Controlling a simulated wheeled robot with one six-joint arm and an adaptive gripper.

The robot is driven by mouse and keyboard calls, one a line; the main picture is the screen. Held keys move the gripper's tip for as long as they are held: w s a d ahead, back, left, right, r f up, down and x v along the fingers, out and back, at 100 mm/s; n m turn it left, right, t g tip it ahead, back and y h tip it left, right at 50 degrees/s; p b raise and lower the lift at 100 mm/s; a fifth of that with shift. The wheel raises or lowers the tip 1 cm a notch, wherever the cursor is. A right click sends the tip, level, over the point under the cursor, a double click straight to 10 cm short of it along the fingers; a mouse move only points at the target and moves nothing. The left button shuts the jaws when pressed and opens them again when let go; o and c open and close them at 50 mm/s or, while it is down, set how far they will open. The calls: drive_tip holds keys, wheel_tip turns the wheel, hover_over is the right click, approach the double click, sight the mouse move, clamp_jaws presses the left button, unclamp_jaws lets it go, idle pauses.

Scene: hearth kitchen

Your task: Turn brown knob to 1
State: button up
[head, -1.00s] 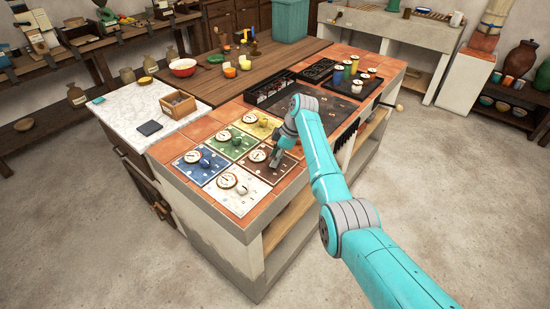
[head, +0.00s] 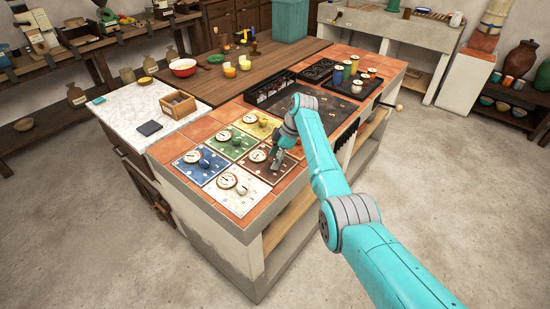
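The brown panel (head: 251,164) lies on the tiled counter, at the right of a group of coloured panels. Its round white dial (head: 257,156) shows at its left side; the markings are too small to read. My gripper (head: 276,164) points down at the right part of this panel, where the brown knob would be. The knob is hidden behind my gripper and arm. I cannot tell whether the fingers are open or shut, or touch the knob.
Blue (head: 186,171), green (head: 226,153), yellow (head: 268,130) and white (head: 254,197) panels with dials and knobs lie close around. A black tray (head: 335,107) and several coloured canisters (head: 349,66) stand behind. A wooden box (head: 179,105) sits on the marble top at left.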

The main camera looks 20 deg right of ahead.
drive_tip(key=v, duration=1.2)
drive_tip(key=shift+s, duration=0.1)
